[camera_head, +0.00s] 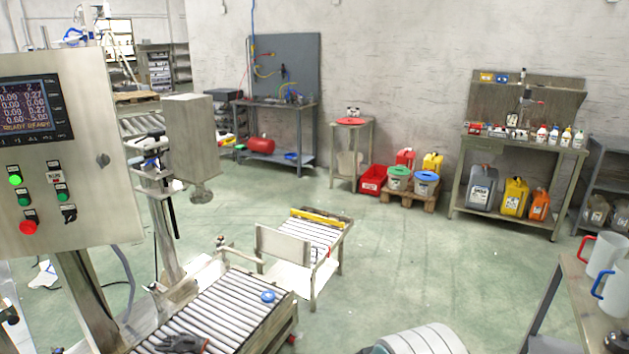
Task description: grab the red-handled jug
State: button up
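The red-handled jug (604,255) is a whitish, translucent jug at the far right of the head view. It stands on a workbench (573,283), and its red handle points left. A similar jug with a blue handle (616,290) stands nearer on the same bench, cut off by the right picture edge and overlapping the lower part of the red-handled jug.
A roller conveyor (215,315) with a blue cap and dark glove lies lower left, by a control panel (55,150). A metal bench with containers (520,140) stands against the back wall.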

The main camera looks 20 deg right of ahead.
aim_at(608, 246)
jog(key=i+l+z, duration=0.1)
jog(key=i+z, duration=0.65)
jog(key=i+j+z, duration=0.35)
jog(key=i, duration=0.15)
jog(key=i+l+z, duration=0.1)
jog(key=i+z, duration=0.65)
jog(key=i, duration=0.2)
jog(key=i+j+z, duration=0.25)
jog(key=i+z, duration=0.7)
jog(key=z, duration=0.25)
jog(key=i+j+z, duration=0.1)
jog(key=i+z, duration=0.3)
jog(key=i+j+z, duration=0.15)
jog(key=z, duration=0.25)
